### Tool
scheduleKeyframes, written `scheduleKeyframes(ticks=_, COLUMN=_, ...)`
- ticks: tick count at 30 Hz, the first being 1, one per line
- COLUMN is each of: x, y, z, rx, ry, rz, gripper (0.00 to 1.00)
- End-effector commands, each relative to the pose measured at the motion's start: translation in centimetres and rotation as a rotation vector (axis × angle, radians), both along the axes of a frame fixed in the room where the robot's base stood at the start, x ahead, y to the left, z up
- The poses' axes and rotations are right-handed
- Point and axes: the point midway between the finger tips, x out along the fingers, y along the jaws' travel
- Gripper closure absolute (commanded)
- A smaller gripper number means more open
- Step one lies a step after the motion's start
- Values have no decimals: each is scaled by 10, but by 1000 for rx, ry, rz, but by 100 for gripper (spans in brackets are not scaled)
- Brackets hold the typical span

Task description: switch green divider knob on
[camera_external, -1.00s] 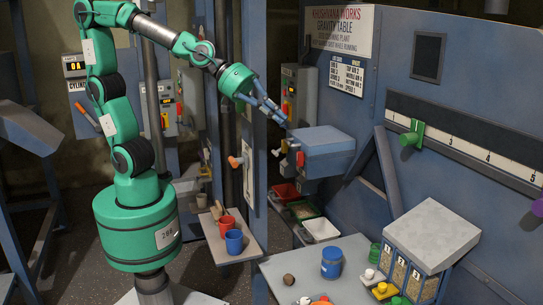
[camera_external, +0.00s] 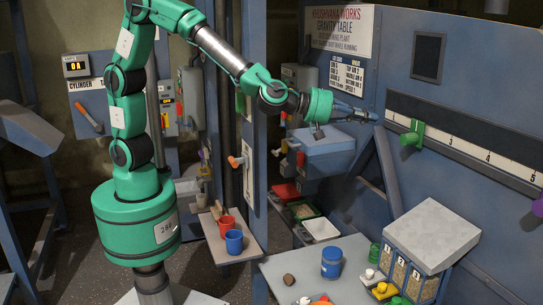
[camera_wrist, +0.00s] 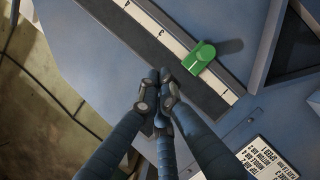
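The green divider knob (camera_external: 411,136) sits on the numbered slot of the blue panel, near the slot's left end. It also shows in the wrist view (camera_wrist: 199,57), right of and above my fingertips. My gripper (camera_external: 372,117) points right toward the panel, a short way left of the green knob and apart from it. In the wrist view, the dark jointed fingers of my gripper (camera_wrist: 160,86) come together at the tips with nothing visible between them. The knob is not hidden in either view.
The numbered scale (camera_external: 470,153) runs right along the panel to a purple knob (camera_external: 538,207). A blue box (camera_external: 327,148) juts out below my forearm. A slanted bar (camera_external: 387,172) stands below the scale. A table below holds a blue jar (camera_external: 331,263) and a grey-topped dispenser (camera_external: 433,236).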

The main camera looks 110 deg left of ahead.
Motion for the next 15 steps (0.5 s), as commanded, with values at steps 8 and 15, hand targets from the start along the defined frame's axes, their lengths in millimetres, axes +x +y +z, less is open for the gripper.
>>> scheduleKeyframes(ticks=8, x=21, y=48, z=-38, rx=-82, ry=-110, rz=241, gripper=100)
scheduleKeyframes(ticks=15, x=21, y=86, z=-76, rx=-120, ry=-205, rz=451, gripper=100)
